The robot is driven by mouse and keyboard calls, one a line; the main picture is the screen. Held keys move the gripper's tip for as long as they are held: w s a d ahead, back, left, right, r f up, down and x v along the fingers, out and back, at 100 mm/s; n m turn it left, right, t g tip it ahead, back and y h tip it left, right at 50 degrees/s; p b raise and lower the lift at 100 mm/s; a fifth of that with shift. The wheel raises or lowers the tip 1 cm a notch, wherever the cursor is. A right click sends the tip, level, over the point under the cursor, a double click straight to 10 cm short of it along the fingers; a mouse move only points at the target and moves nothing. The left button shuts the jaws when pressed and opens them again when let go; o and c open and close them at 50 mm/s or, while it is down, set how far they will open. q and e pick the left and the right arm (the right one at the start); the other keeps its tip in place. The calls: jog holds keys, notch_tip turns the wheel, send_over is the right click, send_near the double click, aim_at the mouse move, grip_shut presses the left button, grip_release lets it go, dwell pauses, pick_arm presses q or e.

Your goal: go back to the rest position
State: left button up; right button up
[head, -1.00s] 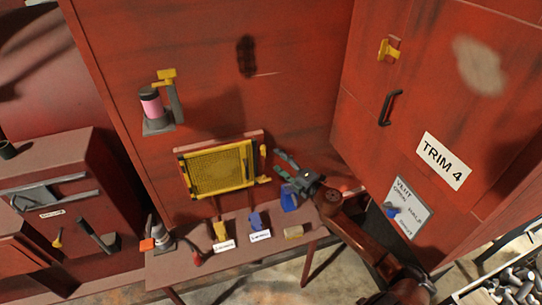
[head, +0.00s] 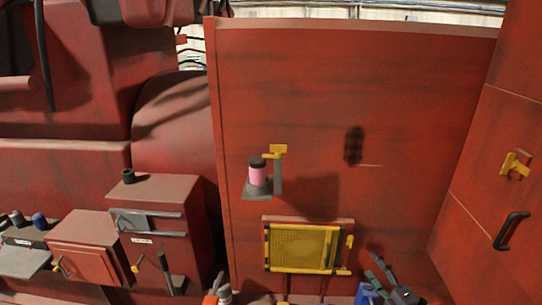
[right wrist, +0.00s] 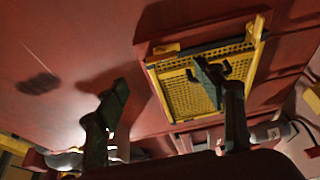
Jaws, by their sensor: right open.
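My right gripper (head: 378,276) shows at the bottom edge of the head view, just right of the yellow mesh panel (head: 302,248) on the red wall. Its two dark fingers are spread apart with nothing between them. In the right wrist view the open fingers (right wrist: 165,95) stand in front of the wall, one finger overlapping the yellow mesh panel (right wrist: 195,85). I cannot tell that they touch it. Most of my right arm is cut off below the head view. My left gripper is not in either view.
A pink-banded cylinder (head: 258,175) stands on a wall bracket beneath a yellow clamp. At the right, a red cabinet has a black handle (head: 510,231) and yellow latch (head: 515,166). Red boxes (head: 165,225) stand at left. A blue item (head: 366,294) is near the gripper. The upper wall is clear.

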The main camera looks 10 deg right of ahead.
jog(key=s+d+f+m+g+h, duration=0.1)
jog(key=s+f+m+g+h, duration=0.6)
jog(key=s+f+m, duration=0.95)
jog(key=s+a+f+m+g+y, duration=0.1)
jog(key=s+a+f+g+y, duration=0.1)
jog(key=s+a+f+g, duration=0.5)
jog(key=s+a+f+m+y, duration=0.15)
jog(key=s+a, duration=0.35)
jog(key=s, duration=0.5)
notch_tip(320, 180, down, 37)
jog(key=s+a+g+b, duration=0.1)
jog(key=b, duration=0.8)
jog(key=s+f+g+b, duration=0.1)
jog(key=s+f+b, duration=0.2)
jog(key=s+f, duration=0.7)
jog(key=s+f+b, duration=0.4)
jog(key=s+f, duration=0.6)
jog(key=f, duration=0.7)
jog(key=shift+s+n+g+y, duration=0.25)
jog(key=shift+n+g+y, duration=0.1)
jog(key=shift+n+g, duration=0.05)
